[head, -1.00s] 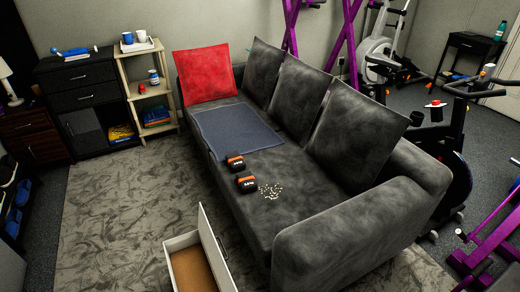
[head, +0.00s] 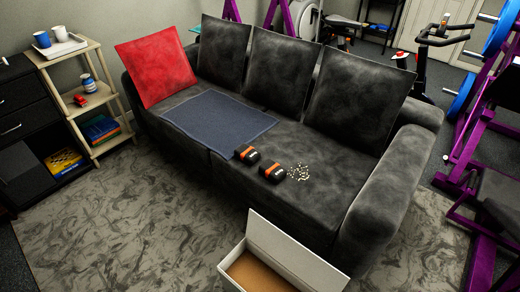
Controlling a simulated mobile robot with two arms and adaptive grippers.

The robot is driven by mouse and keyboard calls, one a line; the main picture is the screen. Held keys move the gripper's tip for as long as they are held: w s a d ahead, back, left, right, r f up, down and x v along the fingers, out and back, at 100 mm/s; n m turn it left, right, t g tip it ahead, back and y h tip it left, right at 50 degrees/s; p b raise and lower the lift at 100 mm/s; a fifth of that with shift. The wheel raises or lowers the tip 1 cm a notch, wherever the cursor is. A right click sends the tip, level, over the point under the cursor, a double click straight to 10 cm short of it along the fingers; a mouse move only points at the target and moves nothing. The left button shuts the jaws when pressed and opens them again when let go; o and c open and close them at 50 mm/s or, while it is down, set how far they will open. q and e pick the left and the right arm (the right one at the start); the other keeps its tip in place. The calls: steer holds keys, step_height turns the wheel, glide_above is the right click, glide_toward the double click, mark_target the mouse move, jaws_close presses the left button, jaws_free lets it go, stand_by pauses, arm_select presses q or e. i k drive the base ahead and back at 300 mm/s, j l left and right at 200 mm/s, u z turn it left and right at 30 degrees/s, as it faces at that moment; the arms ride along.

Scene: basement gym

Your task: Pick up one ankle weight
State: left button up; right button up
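Two black ankle weights with orange bands lie on the seat of the dark grey sofa (head: 205,140). The left ankle weight (head: 247,154) lies at the front right edge of a blue-grey cloth. The right ankle weight (head: 272,172) lies a little nearer to me, beside a small pile of pale pieces (head: 299,172). The two weights are apart from each other. Neither of my grippers shows in the head view.
An open white box (head: 285,250) with a brown inside stands on the patterned rug (head: 120,215) in front of the sofa. A wooden shelf (head: 97,148) and black cabinet stand at left. Purple gym equipment (head: 465,150) stands at right. The rug at front left is clear.

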mark_target(246, 154)
steer(key=i+j+z, duration=0.25)
steer(key=j+z, duration=0.2)
steer(key=j, duration=0.55)
steer(key=i+j+z, duration=0.15)
steer(key=j+z, duration=0.35)
steer(key=j, duration=0.55)
steer(key=k+j+z, duration=0.1)
steer(key=j+z, duration=0.35)
steer(key=j, duration=0.6)
